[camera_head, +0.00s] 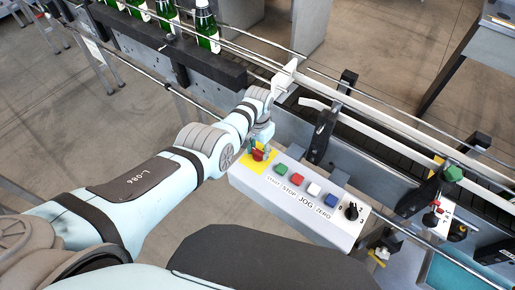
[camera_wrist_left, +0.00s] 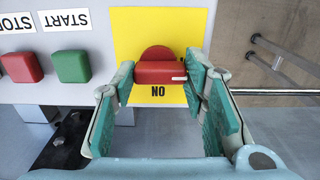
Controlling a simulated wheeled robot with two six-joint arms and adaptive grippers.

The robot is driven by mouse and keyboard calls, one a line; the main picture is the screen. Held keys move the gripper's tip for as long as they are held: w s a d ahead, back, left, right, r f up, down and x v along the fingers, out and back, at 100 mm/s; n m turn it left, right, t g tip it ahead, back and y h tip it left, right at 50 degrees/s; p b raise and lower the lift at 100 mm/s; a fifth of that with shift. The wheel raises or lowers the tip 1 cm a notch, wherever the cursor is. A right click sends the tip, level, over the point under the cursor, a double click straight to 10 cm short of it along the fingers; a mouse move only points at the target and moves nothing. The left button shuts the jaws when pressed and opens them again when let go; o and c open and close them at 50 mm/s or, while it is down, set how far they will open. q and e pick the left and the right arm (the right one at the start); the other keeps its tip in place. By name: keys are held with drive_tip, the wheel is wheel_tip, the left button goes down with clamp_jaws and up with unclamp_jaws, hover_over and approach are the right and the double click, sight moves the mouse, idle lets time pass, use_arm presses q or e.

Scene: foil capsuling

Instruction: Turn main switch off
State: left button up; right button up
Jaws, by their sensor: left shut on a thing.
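The main switch is a red rotary knob (camera_wrist_left: 158,73) on a yellow plate (camera_wrist_left: 132,30) at the end of the white control box. In the left wrist view its bar lies crosswise, with a white mark at its right end and upside-down "ON" lettering beside it. My left gripper (camera_wrist_left: 160,84) is shut on the bar, one teal-padded finger at each end. In the head view my left gripper (camera_head: 261,138) reaches down over the knob (camera_head: 258,155), partly covering the yellow plate. My right gripper is not in view.
On the control box (camera_head: 288,212) beside the knob are a green START button (camera_head: 281,169), a red button (camera_head: 297,180), a white button (camera_head: 314,189), a blue button (camera_head: 330,200) and a black selector (camera_head: 351,211). Conveyor rails run behind, with green bottles (camera_head: 206,25) at top left.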

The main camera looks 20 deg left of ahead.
sight(258, 150)
use_arm(q)
drive_tip(key=o, duration=1.2)
drive_tip(key=shift+w, duration=0.15)
drive_tip(key=shift+c, duration=0.2)
drive_tip(key=shift+r, duration=0.15)
wheel_tip(258, 150, up, 12)
